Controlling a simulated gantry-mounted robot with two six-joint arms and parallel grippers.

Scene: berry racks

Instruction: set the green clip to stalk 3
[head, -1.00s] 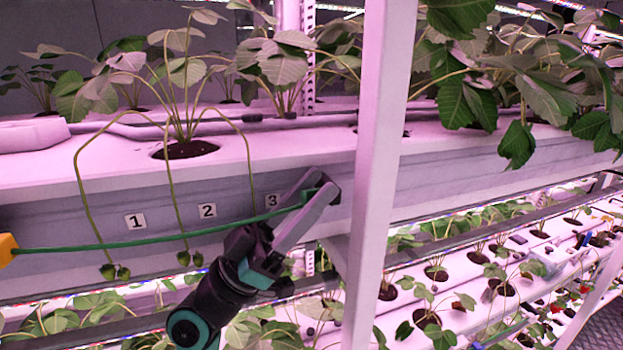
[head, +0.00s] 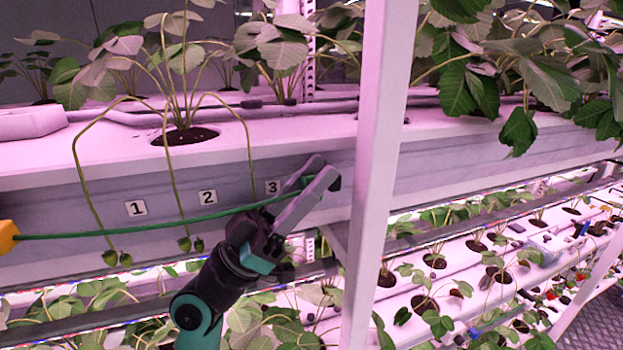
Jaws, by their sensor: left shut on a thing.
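A long thin green band (head: 152,225) runs from a yellow block (head: 7,237) at the left edge to my left gripper (head: 318,177). My left gripper is shut on its right end, in front of the grey trough face, right of label 3 (head: 273,187). I cannot make out a separate green clip. Stalk 3 (head: 247,145) arches over the trough edge and hangs left of label 3, left of the fingers; its lower end is hidden behind the band and my gripper. Stalk 1 (head: 84,190) and stalk 2 (head: 172,180) hang further left with small green berries. My right gripper is not in view.
A white upright post (head: 375,150) stands just right of my left gripper. The white trough (head: 80,150) holds the potted plant, with leaves above. Lower racks of plants lie below and to the right. Labels 1 (head: 136,208) and 2 (head: 208,197) mark the trough face.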

